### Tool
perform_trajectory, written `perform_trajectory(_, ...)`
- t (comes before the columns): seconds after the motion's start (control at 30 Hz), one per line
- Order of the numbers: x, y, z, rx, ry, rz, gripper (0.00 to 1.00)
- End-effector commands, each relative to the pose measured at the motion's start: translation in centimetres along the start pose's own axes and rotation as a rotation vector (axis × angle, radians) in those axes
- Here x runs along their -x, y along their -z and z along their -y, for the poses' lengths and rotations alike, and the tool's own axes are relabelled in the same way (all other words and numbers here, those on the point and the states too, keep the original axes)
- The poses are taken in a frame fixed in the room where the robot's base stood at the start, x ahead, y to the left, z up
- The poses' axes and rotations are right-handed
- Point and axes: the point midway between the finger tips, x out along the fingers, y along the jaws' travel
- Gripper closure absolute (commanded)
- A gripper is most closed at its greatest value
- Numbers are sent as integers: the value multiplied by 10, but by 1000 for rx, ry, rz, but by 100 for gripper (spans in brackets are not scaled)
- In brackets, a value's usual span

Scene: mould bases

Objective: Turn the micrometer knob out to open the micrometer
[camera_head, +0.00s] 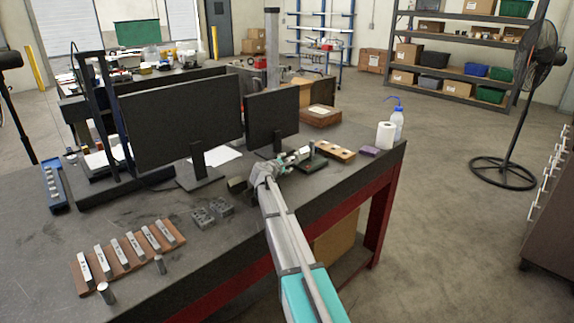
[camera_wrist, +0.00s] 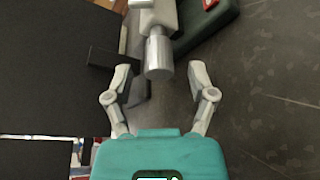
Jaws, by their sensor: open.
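The micrometer (camera_wrist: 158,18) shows at the top of the wrist view, with its silver knob (camera_wrist: 158,55) pointing down toward my gripper. My gripper (camera_wrist: 161,76) is open, one finger on each side of the knob's end. I see no clear contact between the fingers and the knob. In the head view the micrometer (camera_head: 296,156) stands on the bench near the right monitor, beside my gripper (camera_head: 268,170). The micrometer's jaws are too small and partly hidden, so their gap cannot be told.
Two dark monitors (camera_head: 182,122) stand behind and left of my gripper. Grey blocks (camera_head: 212,211) lie left of my arm.

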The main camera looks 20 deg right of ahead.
Motion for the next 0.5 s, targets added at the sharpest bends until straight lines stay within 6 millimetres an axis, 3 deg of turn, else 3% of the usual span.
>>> perform_trajectory(0.2, -18, 0, 0, 0, 1, 0, 28)
perform_trajectory(0.5, -20, 0, 0, 0, 0, -1, 28)
